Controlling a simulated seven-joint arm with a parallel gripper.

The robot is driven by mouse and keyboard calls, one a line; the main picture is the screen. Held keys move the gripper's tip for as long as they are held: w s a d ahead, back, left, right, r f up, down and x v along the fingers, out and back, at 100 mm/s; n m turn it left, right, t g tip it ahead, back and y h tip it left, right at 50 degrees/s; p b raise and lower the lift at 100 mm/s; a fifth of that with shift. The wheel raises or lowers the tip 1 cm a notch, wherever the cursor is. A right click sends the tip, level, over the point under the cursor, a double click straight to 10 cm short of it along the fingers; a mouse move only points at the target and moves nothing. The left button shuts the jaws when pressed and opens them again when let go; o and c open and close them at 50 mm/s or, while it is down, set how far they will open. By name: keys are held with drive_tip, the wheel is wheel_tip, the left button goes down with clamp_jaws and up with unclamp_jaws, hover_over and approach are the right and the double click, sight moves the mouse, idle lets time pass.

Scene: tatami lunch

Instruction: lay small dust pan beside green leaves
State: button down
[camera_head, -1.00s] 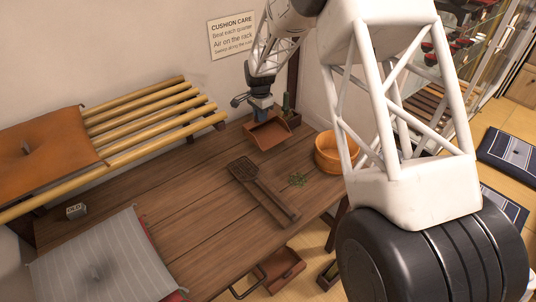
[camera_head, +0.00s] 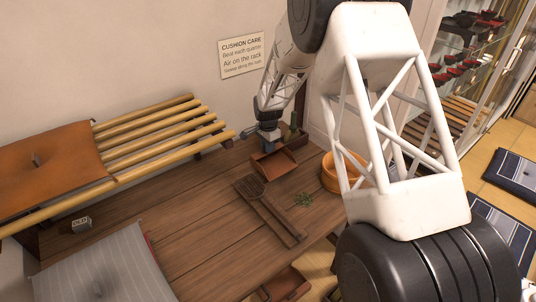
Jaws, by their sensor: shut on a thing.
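The small dust pan (camera_head: 275,164) is a brown, shallow, open-fronted pan near the far right end of the wooden table. My gripper (camera_head: 268,140) is above it and shut on its upper back part; the fingertips are small and partly hidden. The pan's open front faces the camera and is tilted. I cannot tell whether its lower edge touches the table. The green leaves (camera_head: 303,200) lie flat in a small cluster on the table, in front and to the right of the pan, with bare wood between them.
A dark slotted beater (camera_head: 269,211) lies left of the leaves. A round wooden tub (camera_head: 331,178) stands to their right, partly behind my arm. A bamboo rack (camera_head: 160,136) and a grey cushion (camera_head: 100,272) are left. A larger pan (camera_head: 287,285) is below the table.

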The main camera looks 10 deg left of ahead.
sight(268, 158)
drive_tip(key=shift+f, duration=0.1)
drive_tip(key=shift+f, duration=1.8)
drive_tip(key=shift+f, duration=0.1)
drive_tip(key=c, duration=1.1)
unclamp_jaws()
wheel_tip(268, 158, up, 12)
drive_tip(key=shift+r, duration=0.1)
